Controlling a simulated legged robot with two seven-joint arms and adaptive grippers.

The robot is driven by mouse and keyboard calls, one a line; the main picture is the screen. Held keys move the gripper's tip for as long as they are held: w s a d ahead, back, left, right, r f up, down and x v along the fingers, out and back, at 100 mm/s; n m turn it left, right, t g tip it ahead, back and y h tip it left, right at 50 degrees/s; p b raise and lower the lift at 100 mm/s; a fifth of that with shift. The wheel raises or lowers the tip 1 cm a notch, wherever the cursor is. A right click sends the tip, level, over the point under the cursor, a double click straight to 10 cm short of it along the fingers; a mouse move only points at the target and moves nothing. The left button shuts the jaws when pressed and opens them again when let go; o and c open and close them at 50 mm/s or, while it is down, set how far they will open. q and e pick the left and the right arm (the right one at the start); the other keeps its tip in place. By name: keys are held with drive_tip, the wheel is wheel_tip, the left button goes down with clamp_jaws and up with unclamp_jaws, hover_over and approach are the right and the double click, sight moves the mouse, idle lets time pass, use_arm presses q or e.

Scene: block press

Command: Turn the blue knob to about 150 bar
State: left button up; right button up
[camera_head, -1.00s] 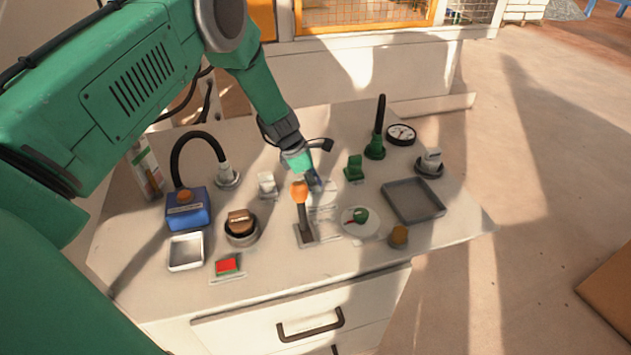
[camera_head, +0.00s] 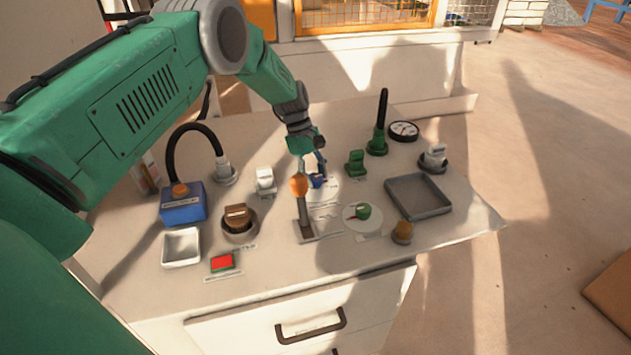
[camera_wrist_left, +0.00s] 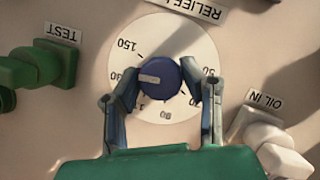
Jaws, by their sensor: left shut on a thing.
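The blue knob (camera_head: 317,182) stands on a white round dial plate (camera_head: 330,190) at the middle of the panel. My left gripper (camera_head: 313,167) comes down on it from above. In the left wrist view the left gripper (camera_wrist_left: 161,82) is shut on the blue knob (camera_wrist_left: 160,76), one finger on each side. The knob's white pointer line points left in that view. On the dial (camera_wrist_left: 183,35), the 150 mark stands at the upper left, a little round from the pointer. The fingers hide some of the other numbers. My right gripper is out of view.
An orange-topped lever (camera_head: 299,187) stands just in front of the knob. A white block (camera_head: 265,178) and a green switch (camera_head: 356,161) flank it. A round gauge (camera_head: 404,130) lies at the back right. An empty grey tray (camera_head: 419,212) is at the right.

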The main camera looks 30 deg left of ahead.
use_arm(q)
drive_tip(key=m+g+b, duration=0.1)
drive_tip(key=m+b, duration=0.1)
drive_tip(key=m, duration=0.1)
drive_tip(key=shift+w+a+f+y, duration=0.1)
drive_tip(key=shift+f+y, duration=0.05)
drive_tip(key=shift+y, duration=0.15)
drive_tip(key=shift+m+g+b, duration=0.4)
drive_tip(key=shift+m+b, duration=0.1)
drive_tip(key=shift+m, duration=0.8)
drive_tip(key=shift+r, duration=0.2)
drive_tip(key=o, duration=1.1)
drive_tip(key=shift+w, duration=0.1)
drive_tip(key=shift+o, duration=0.2)
drive_tip(key=shift+f, duration=0.15)
